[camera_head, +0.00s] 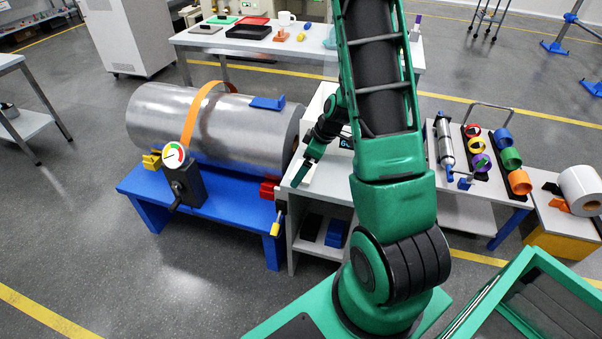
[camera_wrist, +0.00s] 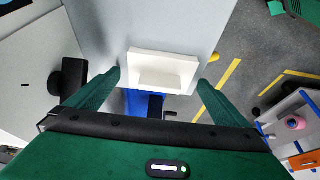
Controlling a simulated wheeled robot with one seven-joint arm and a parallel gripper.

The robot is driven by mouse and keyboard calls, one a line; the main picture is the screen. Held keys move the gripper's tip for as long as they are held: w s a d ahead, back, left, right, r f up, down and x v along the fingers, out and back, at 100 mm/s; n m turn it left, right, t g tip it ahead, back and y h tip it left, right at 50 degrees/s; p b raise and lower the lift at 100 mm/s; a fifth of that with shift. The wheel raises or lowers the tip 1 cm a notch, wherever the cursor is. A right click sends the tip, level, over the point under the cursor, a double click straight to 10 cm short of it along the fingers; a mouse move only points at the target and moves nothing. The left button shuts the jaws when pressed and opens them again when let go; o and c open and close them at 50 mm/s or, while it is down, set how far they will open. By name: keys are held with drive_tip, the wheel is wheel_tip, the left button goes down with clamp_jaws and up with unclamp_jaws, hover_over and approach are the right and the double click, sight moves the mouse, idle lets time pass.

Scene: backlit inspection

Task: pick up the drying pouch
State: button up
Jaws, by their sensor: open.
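A small white block-like item with a raised lip, which looks like the drying pouch (camera_wrist: 161,72), lies on a light grey surface in the wrist view. It shows between and just beyond the fingertips of my gripper (camera_wrist: 158,83), near the surface's edge. In the head view my gripper (camera_head: 300,174) is low over the grey bench (camera_head: 312,200) in the middle. I cannot make out the pouch there; my arm and gripper cover part of that bench.
Left of the bench, a big metal cylinder (camera_head: 225,118) lies on a blue stand (camera_head: 150,197). To the right, a table carries a metal cylinder (camera_head: 445,140) and coloured rings (camera_head: 510,158). A dark object (camera_wrist: 70,77) is left of my fingers.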

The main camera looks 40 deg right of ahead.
drive_tip(key=c, duration=0.9)
drive_tip(key=shift+r, duration=0.15)
